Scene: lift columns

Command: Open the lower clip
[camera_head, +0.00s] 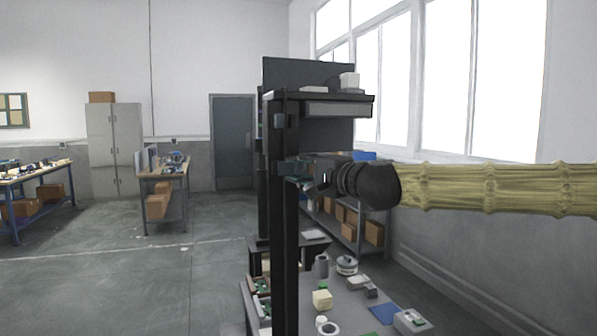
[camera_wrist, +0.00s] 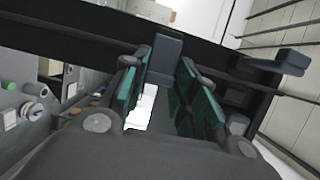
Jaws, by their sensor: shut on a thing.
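A tall black column (camera_head: 284,225) stands in the middle of the head view. It crosses the wrist view (camera_wrist: 75,42) as a dark slanted bar. The lower clip (camera_head: 281,168), a small blue-grey block, sits on the column. My gripper (camera_head: 303,167) reaches it from the right. In the wrist view the clip (camera_wrist: 167,50) lies between the teal-padded fingertips of my gripper (camera_wrist: 164,75), which are shut on it. The upper clip (camera_head: 278,120) is higher on the column and apart from my gripper. It seems to be the blue-grey block at right in the wrist view (camera_wrist: 278,62).
A shelf (camera_head: 340,98) with small items juts from the column above my gripper. A workbench (camera_head: 350,302) with loose parts stands below. A shelf rack (camera_head: 345,228) with brown boxes is behind. Open floor (camera_head: 130,280) lies to the left.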

